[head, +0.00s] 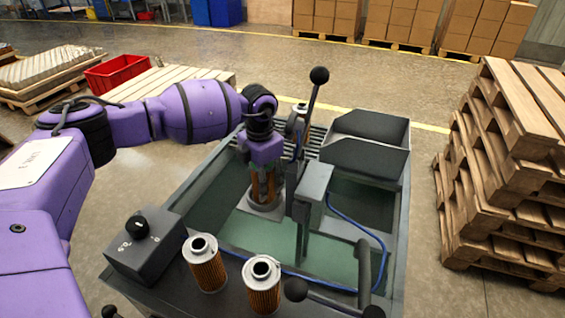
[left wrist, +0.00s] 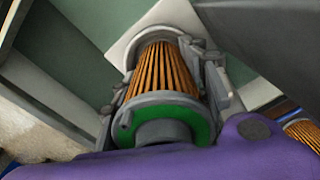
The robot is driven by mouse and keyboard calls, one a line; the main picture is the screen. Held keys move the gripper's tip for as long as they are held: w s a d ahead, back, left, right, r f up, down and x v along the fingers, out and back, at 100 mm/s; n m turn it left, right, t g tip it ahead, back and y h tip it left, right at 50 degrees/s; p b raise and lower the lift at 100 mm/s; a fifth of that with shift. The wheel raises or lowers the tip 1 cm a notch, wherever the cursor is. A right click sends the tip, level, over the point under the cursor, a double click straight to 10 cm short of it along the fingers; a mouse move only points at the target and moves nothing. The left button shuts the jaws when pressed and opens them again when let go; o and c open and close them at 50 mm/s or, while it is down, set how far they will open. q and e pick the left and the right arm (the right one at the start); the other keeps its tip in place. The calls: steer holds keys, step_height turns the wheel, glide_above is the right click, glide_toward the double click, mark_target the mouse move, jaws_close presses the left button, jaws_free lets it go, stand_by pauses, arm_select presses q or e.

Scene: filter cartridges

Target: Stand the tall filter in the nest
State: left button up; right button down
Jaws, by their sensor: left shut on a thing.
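The tall filter, with orange pleats and grey ends, shows in the left wrist view (left wrist: 163,75) with a green ring on its near end cap. My left gripper (head: 264,188) points down and is shut around it, with a finger on each side. The nest is a pale square plate (head: 250,209) in the green tray. The filter is upright over the plate, and its far end meets a grey rim there in the left wrist view. I cannot tell how deep it sits. The gripper hides much of the filter in the head view. My right gripper is not in view.
Two other filters (head: 205,265) (head: 263,288) stand at the front edge, beside a dark control box (head: 146,246). A grey post (head: 311,198) and a black-knobbed lever (head: 312,95) stand close right of my gripper. A blue hose (head: 362,232) crosses the tray.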

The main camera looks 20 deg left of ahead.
arm_select(q)
steer(key=shift+f, duration=0.3)
steer(key=o, duration=1.2)
step_height(320, 180, up, 13)
steer(key=shift+f, duration=0.15)
